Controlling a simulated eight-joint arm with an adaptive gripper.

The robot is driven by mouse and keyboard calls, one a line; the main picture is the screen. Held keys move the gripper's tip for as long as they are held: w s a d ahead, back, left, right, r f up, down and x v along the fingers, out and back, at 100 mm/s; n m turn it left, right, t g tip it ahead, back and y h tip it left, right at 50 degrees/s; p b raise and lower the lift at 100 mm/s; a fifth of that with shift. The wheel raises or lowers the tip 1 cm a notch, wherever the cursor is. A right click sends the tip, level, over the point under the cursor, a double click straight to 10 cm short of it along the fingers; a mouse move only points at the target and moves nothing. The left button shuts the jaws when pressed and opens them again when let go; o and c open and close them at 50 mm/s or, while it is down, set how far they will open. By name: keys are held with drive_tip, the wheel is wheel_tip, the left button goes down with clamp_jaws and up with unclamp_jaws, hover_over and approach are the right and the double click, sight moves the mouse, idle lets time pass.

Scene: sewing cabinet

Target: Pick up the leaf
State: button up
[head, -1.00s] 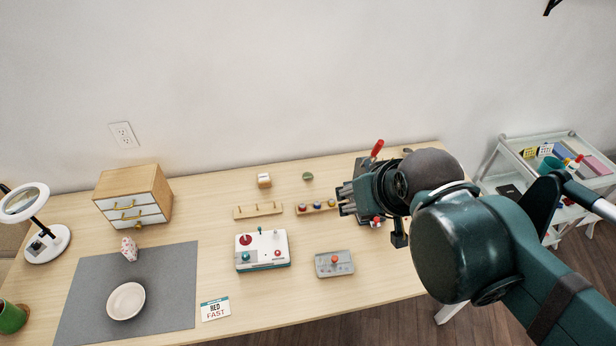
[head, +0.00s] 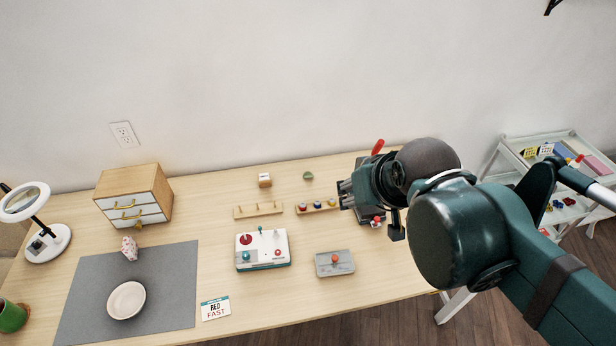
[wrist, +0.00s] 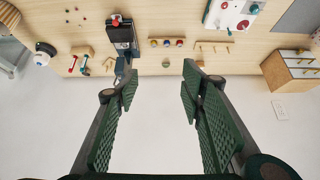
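I cannot make out a plain leaf shape. A small green round piece (head: 308,175) lies at the back of the table; it may be the leaf, but it is too small to tell. It seems to show in the wrist view as a small greenish piece (wrist: 165,63) beyond the fingers. My gripper (head: 345,195) is above the table, right of that piece in the head view. In the wrist view my gripper (wrist: 158,80) has its two green fingers wide apart, with nothing between them.
A dark device with a red handle (head: 377,147) stands close by my gripper. Peg racks (head: 258,211), a white control box (head: 263,251) and a grey box (head: 335,263) lie in the middle. A drawer cabinet (head: 133,195) and grey mat (head: 175,290) are left. A cart (head: 515,145) stands right.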

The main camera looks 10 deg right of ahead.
drive_tip(key=w+r+m+g, duration=0.15)
drive_tip(key=w+m, duration=0.35)
drive_tip(key=w, duration=0.7)
drive_tip(key=m+g, duration=0.6)
drive_tip(key=m, duration=0.7)
hover_over(308, 175)
drive_tip(key=shift+t, duration=0.25)
wheel_tip(308, 175, down, 28)
drive_tip(key=shift+w+r, duration=0.1)
drive_tip(key=shift+f+b, duration=0.45)
drive_tip(key=shift+f, duration=0.8)
drive_tip(key=shift+f, duration=0.1)
